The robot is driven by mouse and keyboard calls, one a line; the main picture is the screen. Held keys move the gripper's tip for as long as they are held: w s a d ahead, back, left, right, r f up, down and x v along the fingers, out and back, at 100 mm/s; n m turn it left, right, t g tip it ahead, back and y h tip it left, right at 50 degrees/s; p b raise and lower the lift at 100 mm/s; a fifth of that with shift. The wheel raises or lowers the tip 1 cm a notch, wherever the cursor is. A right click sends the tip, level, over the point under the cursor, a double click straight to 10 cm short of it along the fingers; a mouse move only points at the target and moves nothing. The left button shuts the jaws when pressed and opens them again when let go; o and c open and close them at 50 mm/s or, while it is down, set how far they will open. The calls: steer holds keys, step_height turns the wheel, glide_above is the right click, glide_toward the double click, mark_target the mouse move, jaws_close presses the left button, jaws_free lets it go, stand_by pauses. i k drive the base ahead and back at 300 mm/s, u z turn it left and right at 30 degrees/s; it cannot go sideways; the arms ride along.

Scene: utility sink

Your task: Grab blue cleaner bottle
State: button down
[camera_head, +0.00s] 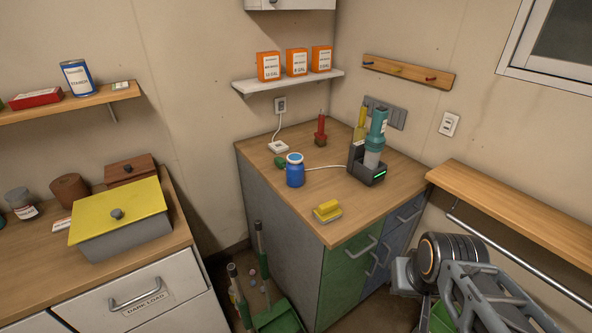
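A small blue bottle (295,172) with a pale lid stands upright on the wooden counter of the middle cabinet (255,158), near its left edge. It is fully visible, with nothing touching it from above. My arm shows at the lower right, with a round dark joint and a grey lattice link, well apart from the bottle. The fingers of my gripper cannot be made out in this view.
A yellow sponge or brush (327,211) lies at the counter's front. A teal device in a dark dock (367,172) stands to the right, its white cable running behind the bottle. A red bottle (321,130) stands at the back. A wooden shelf (515,215) lines the right wall.

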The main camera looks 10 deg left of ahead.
mark_target(294, 168)
steer(key=z, duration=0.85)
steer(key=i, duration=1.15)
steer(key=u, duration=3.6)
